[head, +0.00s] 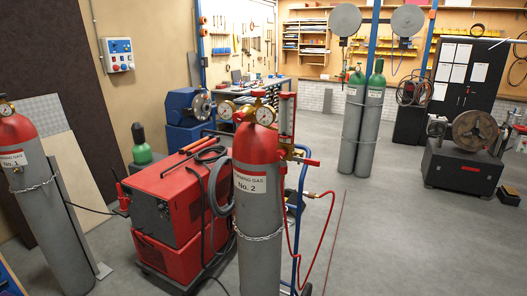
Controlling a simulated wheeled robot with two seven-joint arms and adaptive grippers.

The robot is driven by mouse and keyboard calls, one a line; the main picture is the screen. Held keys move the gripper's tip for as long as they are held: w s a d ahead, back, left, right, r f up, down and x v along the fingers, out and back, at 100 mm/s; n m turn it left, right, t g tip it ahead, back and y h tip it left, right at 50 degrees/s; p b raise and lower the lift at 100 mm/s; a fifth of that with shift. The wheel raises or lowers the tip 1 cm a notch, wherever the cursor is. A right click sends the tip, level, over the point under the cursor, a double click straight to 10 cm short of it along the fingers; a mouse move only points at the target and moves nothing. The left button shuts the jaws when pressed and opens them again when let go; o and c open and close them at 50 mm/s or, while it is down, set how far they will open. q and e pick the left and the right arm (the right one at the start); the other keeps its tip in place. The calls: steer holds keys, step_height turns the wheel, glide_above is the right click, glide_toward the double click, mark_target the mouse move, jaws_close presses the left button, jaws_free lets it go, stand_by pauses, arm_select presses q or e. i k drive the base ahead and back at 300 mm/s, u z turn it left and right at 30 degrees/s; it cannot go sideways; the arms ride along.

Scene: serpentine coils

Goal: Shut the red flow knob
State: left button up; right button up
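A grey gas cylinder (259,215) with a red top and a "No. 2" label stands upright at the centre. Its brass regulator has two round gauges (265,115). A tall clear flow tube (286,116) with red parts stands upright just right of the cylinder top. A small red knob (311,162) sticks out to the right below the tube. Another red piece sits on top of the regulator; I cannot tell for sure which one is the flow knob, or whether it is open or shut. Neither of my grippers is in view.
A red welding machine (181,205) with cables stands left of the cylinder. A blue trolley frame (300,215) and red hose (327,235) are on its right. Cylinder "No. 1" (42,200) is at the far left. Open grey floor (420,240) lies to the right.

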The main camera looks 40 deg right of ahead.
mark_target(281, 154)
steer(key=z, duration=1.55)
